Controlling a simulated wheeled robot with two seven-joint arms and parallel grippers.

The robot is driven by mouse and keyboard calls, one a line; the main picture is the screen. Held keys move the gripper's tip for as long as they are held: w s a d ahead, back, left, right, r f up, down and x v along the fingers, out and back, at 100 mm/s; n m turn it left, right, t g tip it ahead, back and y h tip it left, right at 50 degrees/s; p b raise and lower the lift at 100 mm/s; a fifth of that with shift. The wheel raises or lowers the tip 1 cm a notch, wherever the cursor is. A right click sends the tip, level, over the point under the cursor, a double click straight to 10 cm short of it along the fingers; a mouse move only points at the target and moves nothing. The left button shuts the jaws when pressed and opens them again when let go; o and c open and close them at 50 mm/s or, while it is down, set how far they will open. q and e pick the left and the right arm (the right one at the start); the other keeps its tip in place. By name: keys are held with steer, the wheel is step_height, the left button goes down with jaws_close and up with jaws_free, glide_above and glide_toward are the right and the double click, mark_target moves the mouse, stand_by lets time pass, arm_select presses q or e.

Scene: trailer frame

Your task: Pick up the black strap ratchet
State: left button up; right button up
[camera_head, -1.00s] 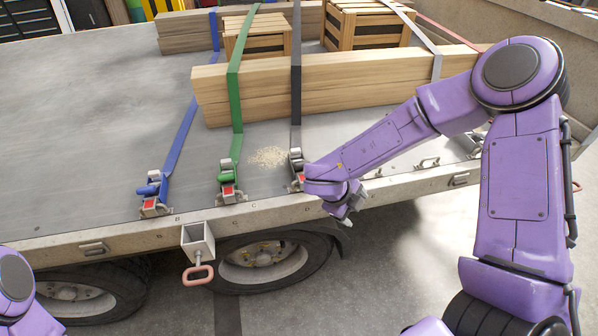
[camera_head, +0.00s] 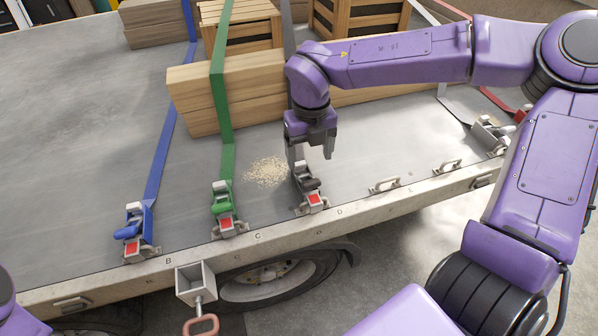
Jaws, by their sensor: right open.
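The black strap ratchet (camera_head: 306,182) sits on the trailer bed's near edge, with a red part at its base. Its dark strap (camera_head: 287,25) runs back over the timber and is partly hidden by my right arm. My right gripper (camera_head: 312,156) points down just above and behind the ratchet, open, with its fingers close to the ratchet's top. I cannot tell whether they touch it. My left gripper is out of view; only a bit of purple arm shows at the lower left corner.
A green ratchet (camera_head: 222,200) and a blue ratchet (camera_head: 131,225) stand to the left along the edge. Timber beams (camera_head: 190,95) and wooden crates (camera_head: 245,30) lie behind. Sawdust (camera_head: 266,171) lies left of the black ratchet. Empty anchor loops (camera_head: 385,185) sit to the right.

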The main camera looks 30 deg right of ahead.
mark_target(312, 196)
steer(key=f, duration=0.6)
steer(key=f+b, duration=0.1)
steer(key=f, duration=0.3)
steer(key=shift+s+a, duration=0.15)
steer(key=shift+a, duration=0.25)
steer(key=c, duration=1.3)
